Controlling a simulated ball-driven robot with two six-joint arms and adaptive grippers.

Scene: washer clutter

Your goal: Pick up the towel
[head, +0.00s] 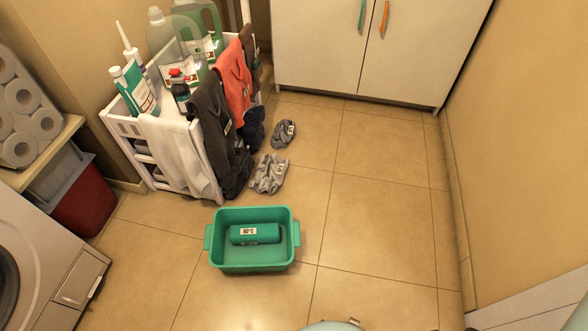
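Several cloths hang over the side of a white rolling cart (128,128): a white towel-like cloth (178,155), a dark grey one (214,120) and an orange one (237,82). A green rolled cloth-like thing (255,233) with a white label lies inside a green basin (253,266) on the floor. I cannot tell from the picture which of these is the towel meant. Neither of my grippers shows in the head view; only small pale parts of my body show at the bottom edge and the lower right corner.
Grey crumpled cloths (269,173) and (283,133) lie on the floor right of the cart. Bottles (135,88) crowd its top. A washer (35,260), red bin (84,205) and paper rolls (22,97) stand left. A white cabinet (330,50) is behind. Floor at right is clear.

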